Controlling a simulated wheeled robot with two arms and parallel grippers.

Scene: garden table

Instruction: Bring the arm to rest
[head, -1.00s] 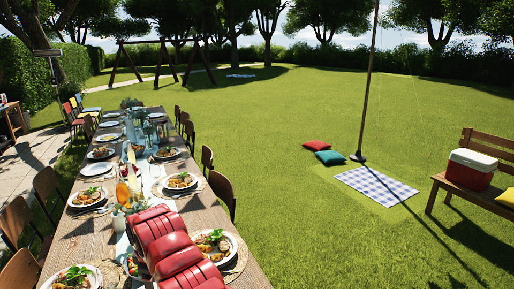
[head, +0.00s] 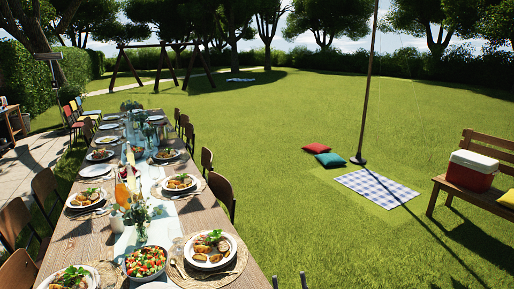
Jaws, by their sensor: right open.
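My right gripper (head: 289,281) shows only as two dark fingertips at the bottom edge of the head view, just right of the long table's near end. The fingertips stand apart with nothing between them, so it is open and empty. The rest of my right arm is below the picture. My left arm and gripper are not in view.
The long wooden table (head: 75,240) runs away at left, set with plates, glasses, a salad bowl (head: 146,262) and a near plate of food (head: 210,249). Chairs line both sides. Open grass lies to the right, with a pole (head: 367,90), checked blanket (head: 376,188) and bench (head: 436,190).

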